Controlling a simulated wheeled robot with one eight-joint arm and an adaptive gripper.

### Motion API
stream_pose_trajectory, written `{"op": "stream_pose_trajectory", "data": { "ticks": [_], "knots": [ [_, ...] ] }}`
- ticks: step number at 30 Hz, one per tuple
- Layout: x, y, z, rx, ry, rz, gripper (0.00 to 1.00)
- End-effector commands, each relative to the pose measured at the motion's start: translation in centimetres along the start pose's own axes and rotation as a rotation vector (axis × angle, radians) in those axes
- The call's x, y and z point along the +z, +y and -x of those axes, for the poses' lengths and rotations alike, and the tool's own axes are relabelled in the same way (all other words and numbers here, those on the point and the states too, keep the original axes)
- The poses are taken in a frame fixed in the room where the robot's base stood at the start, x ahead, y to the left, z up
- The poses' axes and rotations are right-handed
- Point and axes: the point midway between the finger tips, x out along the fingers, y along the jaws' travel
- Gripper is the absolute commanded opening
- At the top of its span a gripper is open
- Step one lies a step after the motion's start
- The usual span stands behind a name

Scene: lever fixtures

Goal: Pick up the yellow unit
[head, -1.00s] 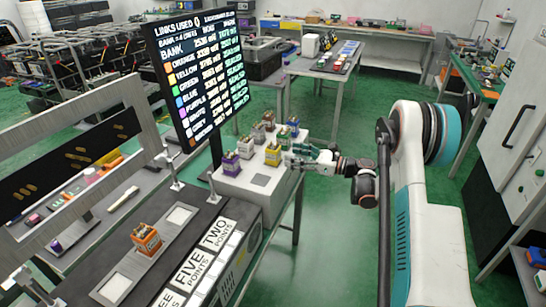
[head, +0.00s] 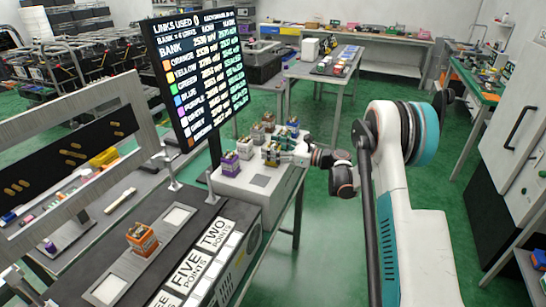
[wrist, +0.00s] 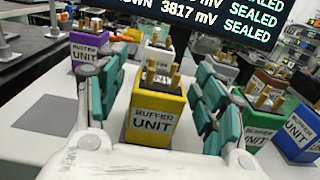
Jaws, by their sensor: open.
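The yellow unit (wrist: 152,118) stands upright on the light top of a box, with its label facing me and brass posts on top. It also shows in the head view (head: 270,156), partly hidden by my gripper. My gripper (wrist: 157,80) is open in the wrist view, with one teal-padded finger on each side of the yellow unit. Gaps show between the unit and both fingers. In the head view my gripper (head: 291,149) is at the right side of the group of units.
In the wrist view, a purple unit (wrist: 90,50) stands behind left and a white unit (wrist: 158,58) behind. A green unit (wrist: 262,122) and a blue unit (wrist: 298,135) stand close on the right. An orange unit (head: 141,238) sits on the bench, near the scoreboard (head: 198,78).

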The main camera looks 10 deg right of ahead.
Motion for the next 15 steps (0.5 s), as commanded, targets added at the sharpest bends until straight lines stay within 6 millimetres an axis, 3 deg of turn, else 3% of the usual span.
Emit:
{"op": "stream_pose_trajectory", "data": {
  "ticks": [1, 8, 15],
  "knots": [
    [0.03, 0.01, 0.01, 0.000, 0.000, 0.000, 0.63],
    [0.01, 0.01, 0.01, 0.000, 0.000, 0.000, 0.11],
    [0.03, 0.01, 0.02, 0.000, 0.000, 0.000, 0.11]
  ]
}}
